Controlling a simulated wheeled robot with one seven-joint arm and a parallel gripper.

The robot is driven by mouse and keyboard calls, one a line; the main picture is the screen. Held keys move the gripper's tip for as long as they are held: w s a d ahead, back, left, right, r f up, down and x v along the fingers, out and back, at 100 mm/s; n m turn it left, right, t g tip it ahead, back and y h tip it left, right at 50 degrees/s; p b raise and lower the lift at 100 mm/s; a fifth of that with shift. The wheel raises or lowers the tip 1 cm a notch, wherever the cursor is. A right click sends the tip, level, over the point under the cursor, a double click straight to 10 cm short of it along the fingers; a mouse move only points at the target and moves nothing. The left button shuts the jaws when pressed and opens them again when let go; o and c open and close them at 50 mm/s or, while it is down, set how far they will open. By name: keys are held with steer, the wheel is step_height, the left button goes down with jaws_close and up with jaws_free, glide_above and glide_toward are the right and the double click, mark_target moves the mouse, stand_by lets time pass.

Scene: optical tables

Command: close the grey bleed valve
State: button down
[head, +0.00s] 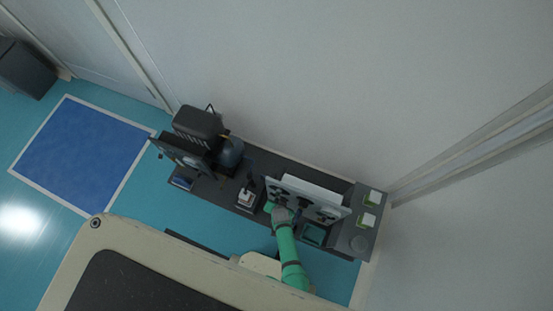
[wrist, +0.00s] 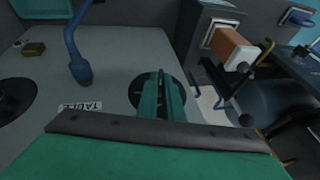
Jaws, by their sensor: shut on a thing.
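My gripper (wrist: 165,98) is at the upright grey panel (wrist: 115,45) in the wrist view. Its green fingers are close together, shut on what looks like the handle of the grey bleed valve, in front of a dark round disc (wrist: 142,84). The fingers hide most of the handle, so its angle cannot be told. In the head view my green arm reaches up to the left part of the panel (head: 328,205), and my gripper (head: 277,209) covers the valve there.
A blue lever (wrist: 80,55) hangs on the panel left of my fingers. A dark round fitting (wrist: 12,95) and a small label (wrist: 82,106) are also there. An orange-brown block (wrist: 233,48) stands to the right. The bench (head: 262,168) backs onto a wall.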

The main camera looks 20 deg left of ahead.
steer(key=shift+w+r, duration=0.15)
steer(key=shift+w, duration=0.15)
steer(key=c, duration=2)
jaws_free()
steer(key=shift+o, duration=0.4)
steer(key=shift+s, duration=0.1)
steer(key=v, duration=1)
steer(key=shift+s+r, duration=0.15)
steer(key=shift+r, duration=0.15)
steer(key=shift+d, duration=0.1)
